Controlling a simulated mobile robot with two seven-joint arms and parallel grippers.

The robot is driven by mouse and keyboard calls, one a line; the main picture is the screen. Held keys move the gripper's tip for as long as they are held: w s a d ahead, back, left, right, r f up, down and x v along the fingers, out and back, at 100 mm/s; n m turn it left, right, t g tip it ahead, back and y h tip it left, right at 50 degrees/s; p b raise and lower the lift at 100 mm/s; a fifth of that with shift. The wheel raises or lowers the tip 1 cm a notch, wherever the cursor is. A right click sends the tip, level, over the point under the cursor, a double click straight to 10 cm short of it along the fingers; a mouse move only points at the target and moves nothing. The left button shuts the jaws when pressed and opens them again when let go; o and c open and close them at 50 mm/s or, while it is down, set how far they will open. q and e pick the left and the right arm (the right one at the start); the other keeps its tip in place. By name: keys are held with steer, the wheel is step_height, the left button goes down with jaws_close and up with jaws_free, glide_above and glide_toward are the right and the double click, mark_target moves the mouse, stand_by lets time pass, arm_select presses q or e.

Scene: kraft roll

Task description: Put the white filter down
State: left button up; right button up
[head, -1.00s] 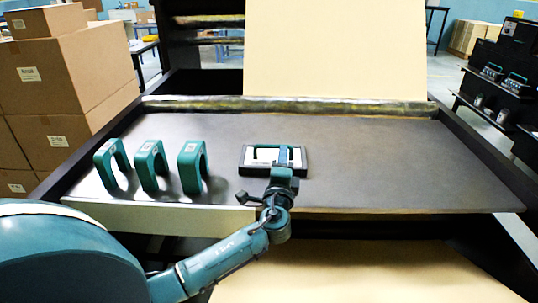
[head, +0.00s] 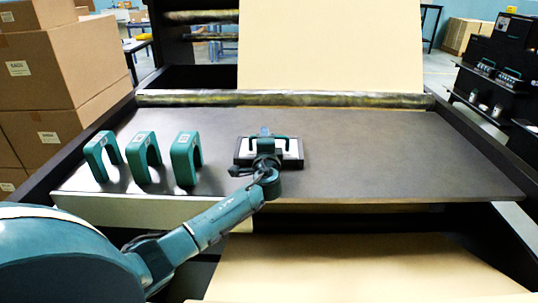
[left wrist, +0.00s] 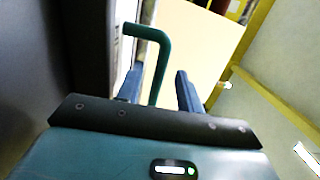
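The white filter (head: 292,148), a white panel in a black frame with a green handle, lies flat on the dark table. My left gripper (head: 264,142) is at the handle, over the middle of the filter, and its wrist hides part of the front edge. In the left wrist view, the green handle (left wrist: 157,68) stands between my left gripper's two fingers (left wrist: 158,86). The fingers are apart, with gaps beside the handle, so the gripper looks open around it. The filter's edge (left wrist: 124,35) shows left of the fingers. My right gripper is not in view.
Three green arch-shaped pieces (head: 186,160) stand in a row on the table (head: 400,160), left of the filter. A roller (head: 300,99) runs along the back, with kraft paper (head: 330,45) behind it. The table right of the filter is clear. Cardboard boxes (head: 60,80) are stacked at left.

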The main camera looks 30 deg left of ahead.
arm_select(q)
steer(key=shift+b+x, duration=0.3)
steer(key=shift+x, duration=0.75)
jaws_close()
